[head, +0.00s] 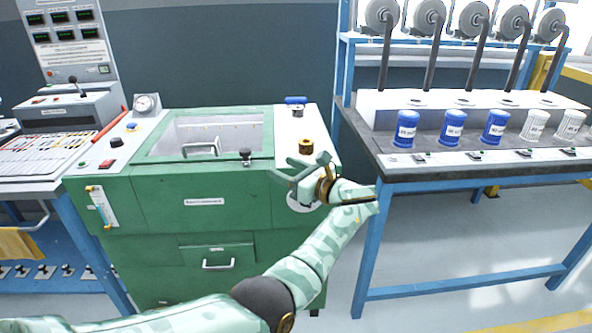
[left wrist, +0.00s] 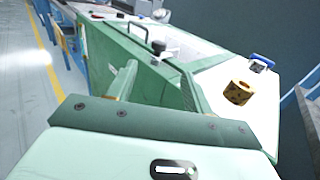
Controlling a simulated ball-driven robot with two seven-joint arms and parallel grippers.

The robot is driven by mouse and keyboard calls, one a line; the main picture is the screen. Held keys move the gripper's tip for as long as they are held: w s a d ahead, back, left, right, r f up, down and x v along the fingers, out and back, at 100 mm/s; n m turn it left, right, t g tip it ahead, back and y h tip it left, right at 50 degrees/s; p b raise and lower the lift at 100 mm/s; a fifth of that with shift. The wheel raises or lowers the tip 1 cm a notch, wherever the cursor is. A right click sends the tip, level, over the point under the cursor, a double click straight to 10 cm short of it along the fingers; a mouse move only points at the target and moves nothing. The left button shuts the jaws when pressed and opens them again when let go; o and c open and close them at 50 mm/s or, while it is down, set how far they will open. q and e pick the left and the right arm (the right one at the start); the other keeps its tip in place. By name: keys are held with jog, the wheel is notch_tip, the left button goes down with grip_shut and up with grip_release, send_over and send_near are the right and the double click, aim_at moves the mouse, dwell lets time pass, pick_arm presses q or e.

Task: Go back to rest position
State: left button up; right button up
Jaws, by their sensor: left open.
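My left gripper (head: 301,172) is open and empty in the head view. It hovers over the right front part of the green machine (head: 165,205). Its fingers also show in the left wrist view (left wrist: 160,92), with nothing between them. My right gripper is in neither view.
A blue-handled part (head: 296,101) and a black knob (head: 246,153) are on the machine top near the windowed lid (head: 210,130). A bench (head: 440,165) at right carries blue cups (head: 406,128) and white cups (head: 534,124). A control panel (head: 65,40) stands at left.

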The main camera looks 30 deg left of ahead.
pick_arm(q)
jog(key=shift+f, duration=0.1)
dwell(0.3)
